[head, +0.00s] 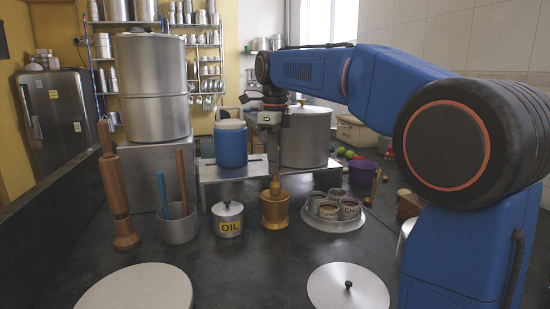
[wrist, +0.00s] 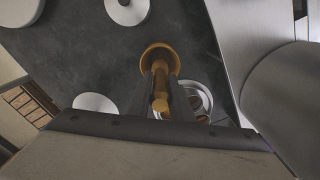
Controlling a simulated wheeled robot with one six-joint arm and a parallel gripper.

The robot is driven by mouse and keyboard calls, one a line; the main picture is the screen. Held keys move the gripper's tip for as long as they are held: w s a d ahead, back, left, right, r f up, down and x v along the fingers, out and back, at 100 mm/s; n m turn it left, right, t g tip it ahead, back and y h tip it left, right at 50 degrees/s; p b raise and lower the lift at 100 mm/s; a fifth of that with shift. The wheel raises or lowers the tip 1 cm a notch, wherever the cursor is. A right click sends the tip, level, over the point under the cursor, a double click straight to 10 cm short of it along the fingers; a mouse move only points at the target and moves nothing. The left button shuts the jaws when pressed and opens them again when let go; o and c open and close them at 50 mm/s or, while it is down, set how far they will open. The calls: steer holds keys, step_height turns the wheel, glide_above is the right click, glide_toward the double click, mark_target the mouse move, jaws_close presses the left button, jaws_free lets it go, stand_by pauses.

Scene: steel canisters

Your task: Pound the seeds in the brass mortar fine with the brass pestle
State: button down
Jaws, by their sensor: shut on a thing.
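The brass mortar (head: 275,212) stands upright on the dark counter, near the middle of the head view. It also shows in the wrist view (wrist: 150,51) as a round golden rim ahead of my fingers. The brass pestle (wrist: 159,103) is between my two fingers, and its lower end points into the mortar. In the head view a short part of the pestle (head: 275,186) shows just above the mortar's mouth. My gripper (wrist: 161,82) points down over the mortar and is shut on the pestle. The seeds are hidden inside the mortar.
Left of the mortar stand an oil canister (head: 228,220), a pot holding sticks (head: 180,227) and a tall wooden mill (head: 113,190). Close on the right is a round tray (head: 333,226) of labelled cups. A blue jug (head: 231,146) stands behind. Flat lids (head: 347,291) lie in front.

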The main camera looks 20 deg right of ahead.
mark_target(275, 181)
steer(key=shift+f, duration=2.15)
steer(key=shift+f, duration=1.45)
steer(key=shift+r, duration=1.15)
steer(key=shift+f, duration=0.1)
steer(key=shift+f, duration=1.1)
steer(key=shift+r, duration=1.15)
